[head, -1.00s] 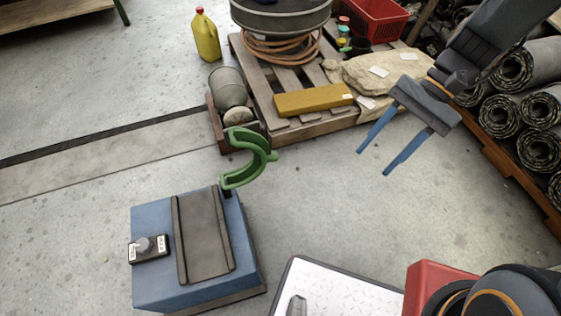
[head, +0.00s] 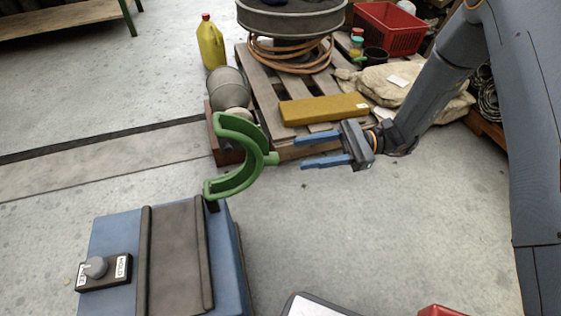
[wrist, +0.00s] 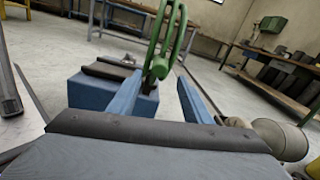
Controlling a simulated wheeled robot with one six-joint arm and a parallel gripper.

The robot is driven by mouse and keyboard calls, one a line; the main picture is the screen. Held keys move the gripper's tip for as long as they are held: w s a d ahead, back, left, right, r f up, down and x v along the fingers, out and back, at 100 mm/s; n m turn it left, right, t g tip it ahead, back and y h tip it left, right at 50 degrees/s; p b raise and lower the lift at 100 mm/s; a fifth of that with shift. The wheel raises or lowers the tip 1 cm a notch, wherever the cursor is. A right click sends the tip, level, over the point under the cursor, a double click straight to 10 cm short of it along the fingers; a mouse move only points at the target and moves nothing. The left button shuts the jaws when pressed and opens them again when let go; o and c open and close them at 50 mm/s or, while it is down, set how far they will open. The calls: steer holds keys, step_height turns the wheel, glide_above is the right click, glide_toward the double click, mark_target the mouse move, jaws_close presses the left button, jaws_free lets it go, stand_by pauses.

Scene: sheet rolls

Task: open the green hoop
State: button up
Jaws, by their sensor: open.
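The green hoop (head: 246,160) is a C-shaped curved band fixed at the edge of a blue box (head: 228,255) and stands up from it. It has a small knob on its right side. In the wrist view the hoop (wrist: 163,45) is ahead, seen nearly edge-on, in line with the space between my fingers. My gripper (head: 322,150) is open and empty to the right of the hoop, its blue fingers pointing left at it. A gap shows between the fingertips and the hoop's knob. A grey dial (head: 96,267) on a labelled plate sits on the box.
A wooden pallet (head: 262,95) behind holds a yellow block (head: 324,109), sacks and a red crate (head: 390,28). A grey cylinder (head: 228,88) and a yellow jug (head: 211,45) stand behind the hoop.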

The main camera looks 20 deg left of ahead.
steer(key=b+x, duration=0.1)
steer(key=x, duration=0.6)
steer(key=shift+a+b, duration=0.25)
steer(key=shift+b, duration=0.05)
steer(key=shift+s, duration=0.15)
jaws_close()
